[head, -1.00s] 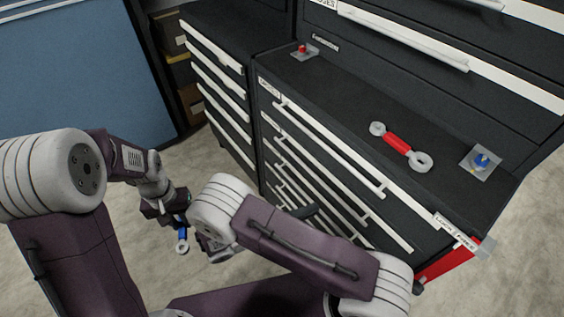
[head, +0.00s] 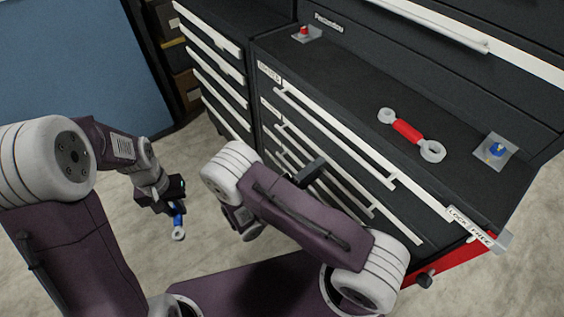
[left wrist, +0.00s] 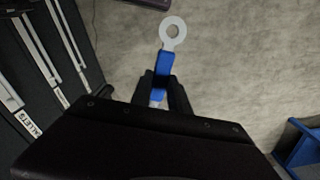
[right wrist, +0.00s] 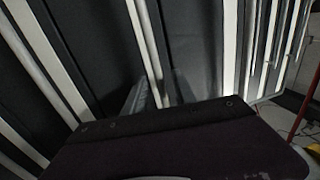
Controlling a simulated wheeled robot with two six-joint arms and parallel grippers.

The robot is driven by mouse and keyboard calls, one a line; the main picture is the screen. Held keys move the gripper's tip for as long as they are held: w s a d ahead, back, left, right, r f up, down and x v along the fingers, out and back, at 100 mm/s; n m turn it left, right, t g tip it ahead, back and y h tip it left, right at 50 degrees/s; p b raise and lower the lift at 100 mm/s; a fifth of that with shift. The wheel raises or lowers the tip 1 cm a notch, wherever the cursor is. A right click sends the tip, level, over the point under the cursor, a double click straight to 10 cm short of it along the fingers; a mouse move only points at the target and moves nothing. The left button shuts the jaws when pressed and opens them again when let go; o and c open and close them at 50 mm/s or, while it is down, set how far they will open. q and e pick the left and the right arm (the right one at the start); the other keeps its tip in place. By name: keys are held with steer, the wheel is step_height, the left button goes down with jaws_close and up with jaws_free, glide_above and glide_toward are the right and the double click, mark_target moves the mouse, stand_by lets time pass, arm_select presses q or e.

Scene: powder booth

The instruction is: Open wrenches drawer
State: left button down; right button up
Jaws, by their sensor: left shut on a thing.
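The black tool chest (head: 335,150) has a column of drawers with long pale handles, all looking shut. A label (head: 269,73) sits on its top drawer, too small to read surely; I cannot tell which drawer is for wrenches. My left gripper (head: 174,200) is shut on a blue wrench (head: 178,222), left of the chest and above the floor. The wrench also shows in the left wrist view (left wrist: 164,62). My right gripper (head: 310,172) is by the drawer fronts. In the right wrist view its fingers (right wrist: 160,92) look apart, close to a pale handle; contact is unclear.
A red wrench (head: 407,131) lies on the chest top, between a red-knobbed plate (head: 305,34) and a blue-knobbed plate (head: 496,151). Another drawer cabinet (head: 215,70) stands left. A blue panel (head: 65,65) is at far left. Floor in front is clear.

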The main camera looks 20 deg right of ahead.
steer(key=shift+w+d+r, duration=0.1)
steer(key=shift+w+d, duration=0.1)
steer(key=shift+d, duration=0.35)
jaws_close()
stand_by(1.0)
